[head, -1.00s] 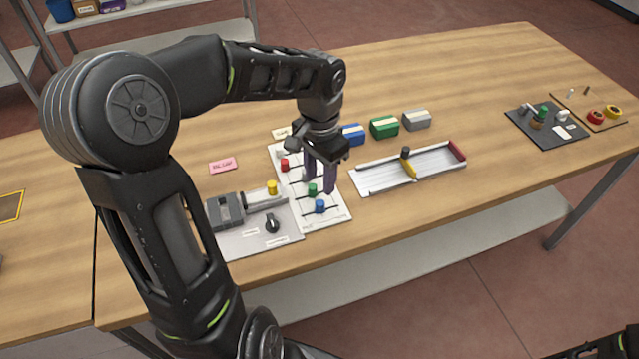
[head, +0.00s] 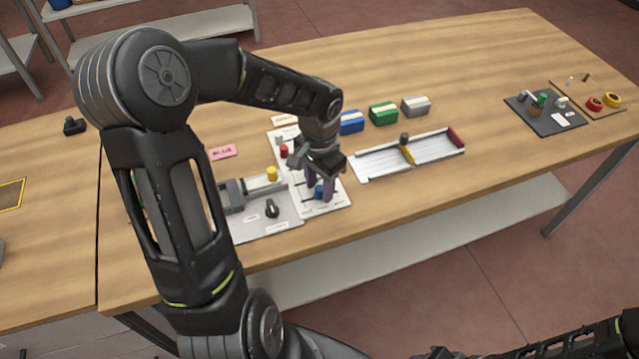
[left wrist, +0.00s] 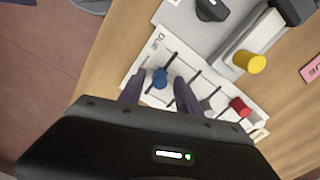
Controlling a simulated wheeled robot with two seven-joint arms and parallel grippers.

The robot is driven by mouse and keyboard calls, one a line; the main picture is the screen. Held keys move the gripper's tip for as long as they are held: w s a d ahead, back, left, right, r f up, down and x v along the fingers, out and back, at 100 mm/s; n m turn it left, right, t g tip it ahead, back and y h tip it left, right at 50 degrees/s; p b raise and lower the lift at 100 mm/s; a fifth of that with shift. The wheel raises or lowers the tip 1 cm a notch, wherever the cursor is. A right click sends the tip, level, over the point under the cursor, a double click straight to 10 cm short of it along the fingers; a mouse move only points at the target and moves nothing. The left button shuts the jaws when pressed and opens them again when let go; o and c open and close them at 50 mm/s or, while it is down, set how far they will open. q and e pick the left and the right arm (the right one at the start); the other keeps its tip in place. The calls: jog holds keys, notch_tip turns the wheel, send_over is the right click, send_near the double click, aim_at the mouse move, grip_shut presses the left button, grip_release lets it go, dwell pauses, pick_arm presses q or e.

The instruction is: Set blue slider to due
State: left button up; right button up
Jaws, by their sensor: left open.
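The white slider board (head: 331,206) lies on the wooden table, with a red slider (head: 284,151) toward its far end. The blue slider (head: 319,190) is at its near end, partly covered by my left gripper (head: 318,192) in the head view. In the left wrist view the blue slider (left wrist: 160,78) stands on its slot, between the two open fingers of my left gripper (left wrist: 158,92), with gaps visible beside it. The DUE lettering (left wrist: 160,42) is on the board's short edge, beside the blue slider's slot. Of my right arm, only dark parts show at the bottom right.
A grey panel with a black knob (head: 271,209) and a yellow knob (head: 272,174) adjoins the board on the left. A white tray (head: 435,150) with a yellow divider lies to the right. Blue, green (head: 383,113) and grey blocks stand behind.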

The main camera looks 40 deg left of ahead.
pick_arm(q)
grip_shut()
dwell(0.5)
dwell(1.0)
